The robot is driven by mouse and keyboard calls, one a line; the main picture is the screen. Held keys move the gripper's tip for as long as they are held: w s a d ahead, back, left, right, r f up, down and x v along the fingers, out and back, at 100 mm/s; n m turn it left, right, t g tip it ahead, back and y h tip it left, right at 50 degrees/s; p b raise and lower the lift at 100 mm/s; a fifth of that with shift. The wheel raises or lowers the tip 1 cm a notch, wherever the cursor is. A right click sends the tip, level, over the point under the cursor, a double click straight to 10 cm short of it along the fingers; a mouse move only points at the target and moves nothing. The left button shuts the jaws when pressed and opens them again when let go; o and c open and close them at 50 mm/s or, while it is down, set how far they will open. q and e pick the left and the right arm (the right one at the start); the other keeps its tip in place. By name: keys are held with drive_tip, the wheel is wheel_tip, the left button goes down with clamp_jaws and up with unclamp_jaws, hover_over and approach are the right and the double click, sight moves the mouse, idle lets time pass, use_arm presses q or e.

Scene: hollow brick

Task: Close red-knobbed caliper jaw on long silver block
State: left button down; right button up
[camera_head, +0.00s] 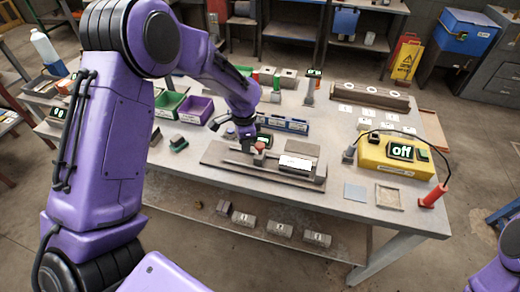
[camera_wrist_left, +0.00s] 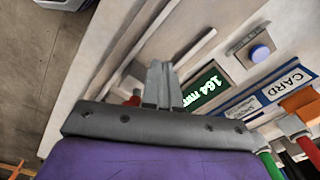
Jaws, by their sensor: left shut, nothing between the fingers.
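The caliper (camera_head: 228,158) lies on a flat plate near the table's front edge, with a red knob (camera_head: 260,147) on its jaw. The red knob also shows in the left wrist view (camera_wrist_left: 133,99), partly hidden behind the gripper. A grey block with a white top face (camera_head: 296,163), apparently the long silver block, sits right of the knob. The gap between jaw and block is unclear. My left gripper (camera_wrist_left: 162,72) is shut and empty, with its fingertips close beside the red knob; contact cannot be told. My right gripper is out of view.
A green readout (camera_wrist_left: 207,88) showing about 164 mm stands behind the caliper. Green and purple bins (camera_head: 195,109) are behind left.

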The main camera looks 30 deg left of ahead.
use_arm(q)
drive_tip(key=shift+f+b, duration=0.3)
drive_tip(key=shift+f, duration=1.25)
drive_tip(key=shift+d, duration=0.2)
drive_tip(key=shift+w+d, duration=0.15)
drive_tip(key=shift+d, duration=0.2)
drive_tip(key=shift+d+p, duration=0.35)
drive_tip(key=shift+p, duration=0.05)
drive_tip(key=shift+w+d+p, duration=0.25)
drive_tip(key=shift+d+p, duration=0.05)
drive_tip(key=shift+d, duration=0.7)
drive_tip(key=shift+w+d+p, duration=0.3)
drive_tip(key=shift+d+p, duration=0.05)
drive_tip(key=shift+d, duration=0.7)
drive_tip(key=shift+w+d+p, duration=0.25)
drive_tip(key=shift+d+p, duration=0.05)
drive_tip(key=shift+d, duration=0.7)
